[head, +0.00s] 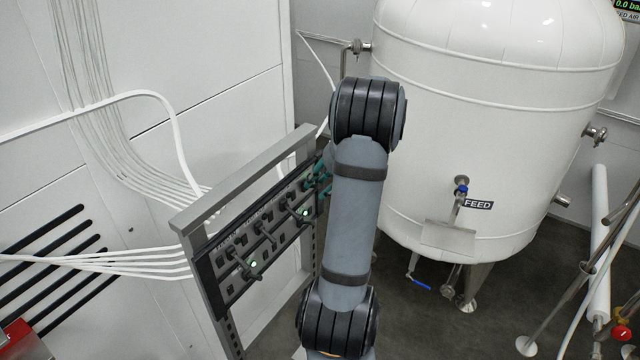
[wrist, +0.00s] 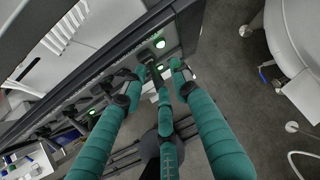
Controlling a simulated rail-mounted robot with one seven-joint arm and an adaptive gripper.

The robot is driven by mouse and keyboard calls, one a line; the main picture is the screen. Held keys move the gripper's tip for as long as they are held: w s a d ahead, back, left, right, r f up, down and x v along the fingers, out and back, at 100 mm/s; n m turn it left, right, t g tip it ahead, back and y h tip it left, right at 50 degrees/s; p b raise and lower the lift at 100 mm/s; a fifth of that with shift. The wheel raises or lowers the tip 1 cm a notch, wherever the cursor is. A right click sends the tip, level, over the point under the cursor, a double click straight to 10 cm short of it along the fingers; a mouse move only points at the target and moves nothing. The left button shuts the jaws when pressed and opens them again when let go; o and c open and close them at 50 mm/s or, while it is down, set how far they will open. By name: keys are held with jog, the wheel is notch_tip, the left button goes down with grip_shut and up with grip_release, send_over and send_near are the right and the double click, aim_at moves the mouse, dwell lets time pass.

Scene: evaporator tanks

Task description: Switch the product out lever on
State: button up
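The dark control panel (head: 232,262) hangs on a grey frame, with several black levers in rows and some green lamps lit. Its labels are too small to read, so I cannot tell which lever is product out. My gripper (head: 320,174) has teal fingers at the panel's right end, partly hidden behind my arm in the head view. In the wrist view my gripper (wrist: 153,74) has its fingers spread apart, with the tips close to the panel face. A black lever (wrist: 155,73) shows between the tips; I cannot tell whether they touch it.
A large white tank (head: 470,100) marked FEED stands right of my arm, with a blue-handled valve (head: 420,283) below it. White cables (head: 130,262) run to the panel from the left wall. Pipes (head: 600,240) stand at the far right. Dark floor lies between panel and tank.

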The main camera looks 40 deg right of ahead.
jog(key=shift+a+r, duration=0.1)
jog(key=shift+r, duration=0.05)
jog(key=v, duration=1.1)
jog(key=shift+s+r, duration=0.3)
jog(key=x, duration=1.2)
jog(key=shift+w+a, duration=0.1)
jog(key=shift+w, duration=0.05)
jog(key=shift+f, duration=0.15)
jog(key=shift+b, duration=0.35)
